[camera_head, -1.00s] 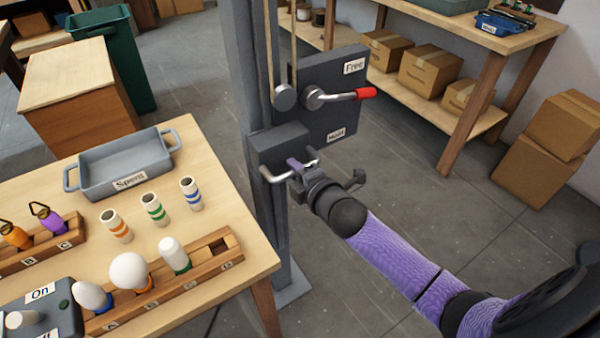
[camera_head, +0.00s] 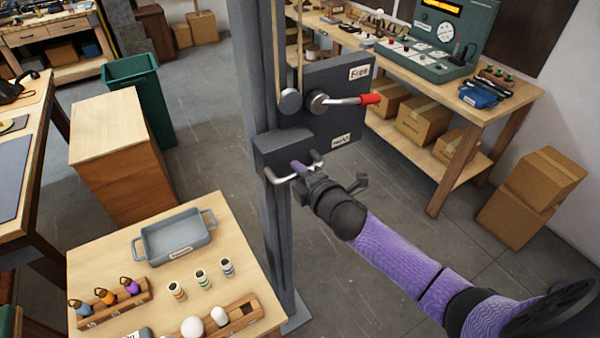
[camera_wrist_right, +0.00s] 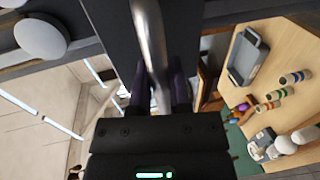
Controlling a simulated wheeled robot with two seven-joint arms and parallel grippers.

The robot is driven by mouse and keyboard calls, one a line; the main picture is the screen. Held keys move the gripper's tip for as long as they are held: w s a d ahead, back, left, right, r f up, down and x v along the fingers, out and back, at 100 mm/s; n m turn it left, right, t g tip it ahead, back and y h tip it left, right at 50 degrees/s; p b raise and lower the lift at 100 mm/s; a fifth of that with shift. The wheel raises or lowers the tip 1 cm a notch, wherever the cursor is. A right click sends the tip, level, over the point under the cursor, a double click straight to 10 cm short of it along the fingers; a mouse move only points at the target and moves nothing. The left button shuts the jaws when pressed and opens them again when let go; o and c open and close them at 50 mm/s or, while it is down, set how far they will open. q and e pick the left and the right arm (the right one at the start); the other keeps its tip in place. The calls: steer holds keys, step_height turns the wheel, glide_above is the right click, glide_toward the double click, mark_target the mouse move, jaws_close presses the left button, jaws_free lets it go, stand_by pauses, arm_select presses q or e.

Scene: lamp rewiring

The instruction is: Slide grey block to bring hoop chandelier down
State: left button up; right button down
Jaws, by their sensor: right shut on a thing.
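The grey block (camera_head: 283,146) sits on the dark upright post (camera_head: 262,70), below a pulley wheel. A silver bar handle (camera_head: 281,179) runs along its front. My right gripper (camera_head: 304,169) is shut on this handle; in the right wrist view the bar (camera_wrist_right: 152,50) passes between its purple fingers (camera_wrist_right: 157,88). A plate behind the block carries a lever with a red grip (camera_head: 369,99), which points right, near the "Free" label (camera_head: 359,73). A second label sits lower on the plate. The hoop chandelier is not in view. My left gripper is not in view.
A worktable (camera_head: 95,262) at lower left holds a grey tray (camera_head: 174,239), several coloured-banded tubes and wooden racks with bulbs. A wooden cabinet (camera_head: 112,115) and green bin stand behind. A bench (camera_head: 470,135) and cardboard boxes (camera_head: 530,185) are at right. The floor between is clear.

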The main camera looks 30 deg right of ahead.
step_height(320, 180, up, 4)
steer(key=p, duration=0.3)
steer(key=shift+r, duration=0.2)
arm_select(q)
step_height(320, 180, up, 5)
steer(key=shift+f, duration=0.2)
arm_select(e)
steer(key=shift+w+r, duration=0.1)
steer(key=shift+r, duration=0.1)
steer(key=c, duration=0.6)
jaws_free()
steer(key=shift+s, duration=0.45)
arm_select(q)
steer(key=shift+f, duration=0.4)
arm_select(e)
steer(key=v, duration=0.9)
